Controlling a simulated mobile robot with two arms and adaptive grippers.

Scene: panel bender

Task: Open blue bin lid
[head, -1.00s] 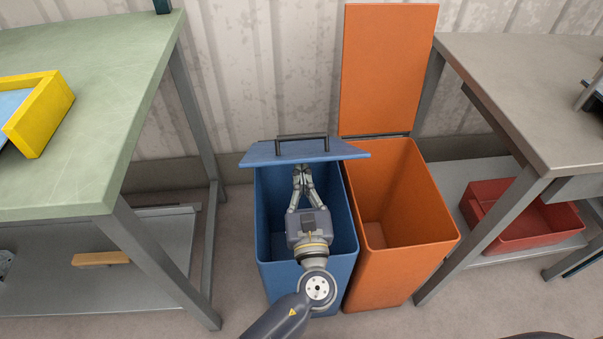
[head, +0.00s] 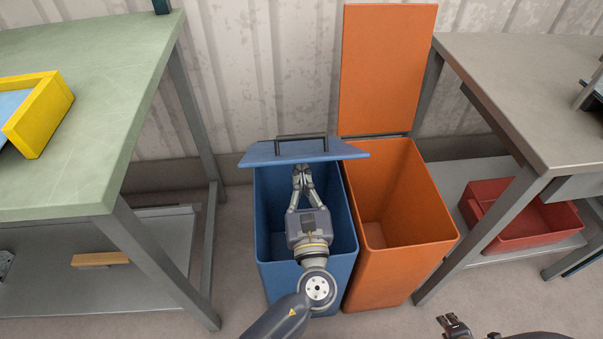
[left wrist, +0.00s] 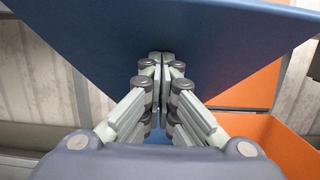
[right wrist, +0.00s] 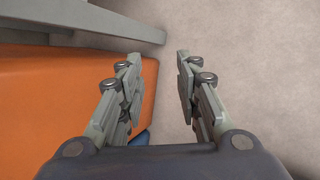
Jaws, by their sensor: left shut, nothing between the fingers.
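The blue bin (head: 308,278) stands on the floor. Its blue lid (head: 262,155) is partly raised and tilted over the rear of the opening, with a black handle (head: 302,137) on top. My left gripper (head: 302,170) is shut and empty, reaching over the bin with its fingertips under the lid's front edge. In the left wrist view the lid's underside (left wrist: 165,25) spreads above and beyond the closed fingertips (left wrist: 166,58); whether they touch it is unclear. My right gripper (head: 453,325) is low at the bottom right, open and empty in the right wrist view (right wrist: 167,75).
An orange bin (head: 400,262) with its lid (head: 388,70) upright stands right beside the blue bin. A green-topped table (head: 100,130) is at left, a grey table (head: 535,90) at right. A red tray (head: 520,235) lies on the right table's lower shelf.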

